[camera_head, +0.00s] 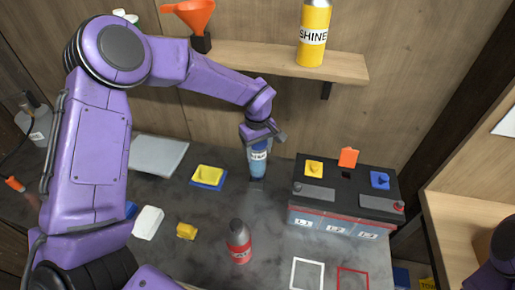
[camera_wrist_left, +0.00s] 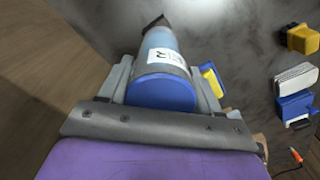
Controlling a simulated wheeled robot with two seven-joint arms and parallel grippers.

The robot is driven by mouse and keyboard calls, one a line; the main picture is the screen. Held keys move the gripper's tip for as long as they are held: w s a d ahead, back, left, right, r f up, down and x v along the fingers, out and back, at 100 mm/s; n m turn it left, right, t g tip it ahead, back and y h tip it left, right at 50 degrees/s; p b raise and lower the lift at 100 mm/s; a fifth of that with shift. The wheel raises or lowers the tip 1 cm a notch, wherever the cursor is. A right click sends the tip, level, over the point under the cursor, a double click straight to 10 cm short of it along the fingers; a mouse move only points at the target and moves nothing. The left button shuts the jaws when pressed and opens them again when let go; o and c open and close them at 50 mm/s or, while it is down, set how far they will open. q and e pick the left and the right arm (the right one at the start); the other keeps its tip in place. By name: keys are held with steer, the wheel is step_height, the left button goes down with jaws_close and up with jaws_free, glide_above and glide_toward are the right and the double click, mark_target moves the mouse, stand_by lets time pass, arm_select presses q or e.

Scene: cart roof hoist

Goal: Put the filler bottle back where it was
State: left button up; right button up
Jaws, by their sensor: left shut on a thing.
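The blue filler bottle (camera_head: 258,160) has a white label, partly readable, and a dark narrow end that points down. My left gripper (camera_head: 261,138) is shut on it above the grey counter, behind and left of the battery. In the left wrist view the bottle (camera_wrist_left: 164,62) sits between the two fingers, its round blue end toward the camera and its dark tip away. I cannot tell whether the tip touches the counter. My right gripper is not in view.
The black-topped battery (camera_head: 319,219) stands at the right with several coloured caps. A red bottle (camera_head: 240,243) stands at the front. A yellow and blue piece (camera_head: 208,176) lies left. White (camera_head: 293,273) and red (camera_head: 341,281) outlines mark the front. The shelf (camera_head: 270,61) holds a yellow can (camera_head: 313,20).

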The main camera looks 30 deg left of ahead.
arm_select(q)
steer(key=shift+f, duration=0.2)
steer(key=shift+f, duration=0.1)
steer(key=o, duration=1.3)
steer(key=shift+f, duration=0.1)
step_height(320, 180, up, 13)
steer(key=shift+f+b, duration=0.1)
steer(key=shift+b, duration=0.6)
